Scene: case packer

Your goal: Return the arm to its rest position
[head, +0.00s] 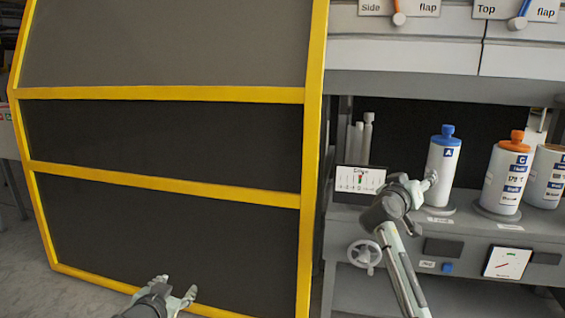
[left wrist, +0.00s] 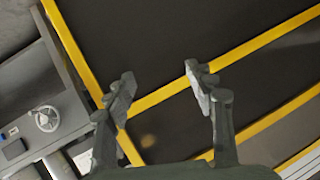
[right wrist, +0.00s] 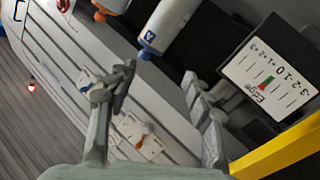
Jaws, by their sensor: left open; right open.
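My left gripper (head: 178,298) is low in front of the dark yellow-framed panel. In the left wrist view the left gripper (left wrist: 168,82) is open and empty, with the panel and yellow bars behind its fingers. My right gripper (head: 418,186) is raised in front of the glue shelf, just left of the white bottle with a blue cap (head: 443,165). In the right wrist view the right gripper (right wrist: 165,90) is open with nothing between its fingers. The blue-capped bottle (right wrist: 168,22) shows beyond its fingertips; the two look apart there.
A gauge card (head: 360,180) stands behind the right gripper. Orange-capped bottles (head: 503,175) stand on the shelf further right. A handwheel (head: 364,255) is below the shelf. A yellow frame post (head: 312,150) stands between the arms. Side and Top flap levers (head: 398,19) are above.

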